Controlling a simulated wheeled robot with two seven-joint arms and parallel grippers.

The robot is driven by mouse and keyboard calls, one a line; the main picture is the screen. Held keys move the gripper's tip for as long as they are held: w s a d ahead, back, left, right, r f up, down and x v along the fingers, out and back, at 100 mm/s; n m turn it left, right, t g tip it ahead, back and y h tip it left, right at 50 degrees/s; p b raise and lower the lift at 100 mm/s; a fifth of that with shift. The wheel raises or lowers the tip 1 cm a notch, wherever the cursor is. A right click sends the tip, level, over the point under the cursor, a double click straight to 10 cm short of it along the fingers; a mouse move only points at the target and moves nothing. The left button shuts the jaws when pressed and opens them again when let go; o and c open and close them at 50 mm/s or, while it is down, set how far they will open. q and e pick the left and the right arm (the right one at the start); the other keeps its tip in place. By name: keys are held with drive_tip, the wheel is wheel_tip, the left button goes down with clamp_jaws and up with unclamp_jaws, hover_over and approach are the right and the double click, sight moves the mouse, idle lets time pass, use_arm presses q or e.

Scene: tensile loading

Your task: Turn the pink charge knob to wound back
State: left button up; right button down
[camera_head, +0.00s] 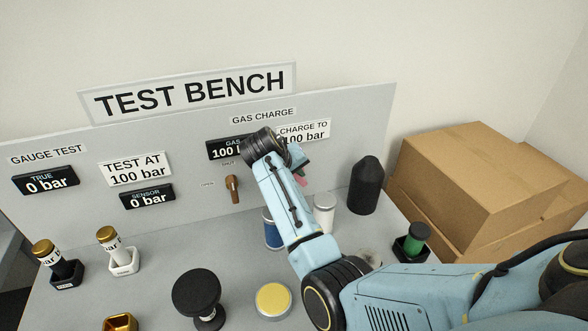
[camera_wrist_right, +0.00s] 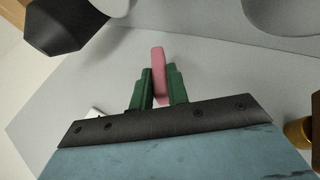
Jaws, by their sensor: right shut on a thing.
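The pink charge knob (camera_wrist_right: 158,62) stands between the green fingertips of my right gripper (camera_wrist_right: 161,86) in the right wrist view. The fingers are closed on its two sides. In the head view my right gripper (camera_head: 300,167) is at the panel below the gas charge signs, and only a small pink part (camera_head: 301,181) shows beside it. My arm hides most of the knob and any marks around it. The gas display (camera_head: 228,149) reads 100, its right end covered by my wrist. My left gripper is out of view.
A brown lever (camera_head: 232,188) sits on the panel left of my arm. Cardboard boxes (camera_head: 480,180) are at the right.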

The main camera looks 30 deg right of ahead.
drive_tip(key=y+p, duration=0.1)
drive_tip(key=p, duration=0.1)
drive_tip(key=y+p, duration=0.1)
drive_tip(key=p, duration=0.2)
drive_tip(key=d+r+m+y+p, duration=0.1)
drive_tip(key=p, duration=0.1)
drive_tip(key=shift+s+t+y+p, duration=0.15)
drive_tip(key=shift+t+y+p, duration=0.2)
drive_tip(key=shift+t+y, duration=0.05)
drive_tip(key=shift+d+f+y+p, duration=0.1)
drive_tip(key=shift+f+y+p, duration=0.1)
drive_tip(key=shift+y+p, duration=1)
drive_tip(key=shift+t, duration=0.3)
drive_tip(key=c, duration=1.4)
unclamp_jaws()
drive_tip(key=shift+f, duration=0.1)
drive_tip(key=shift+o, duration=0.2)
drive_tip(key=v, duration=1.3)
drive_tip(key=shift+r, duration=0.25)
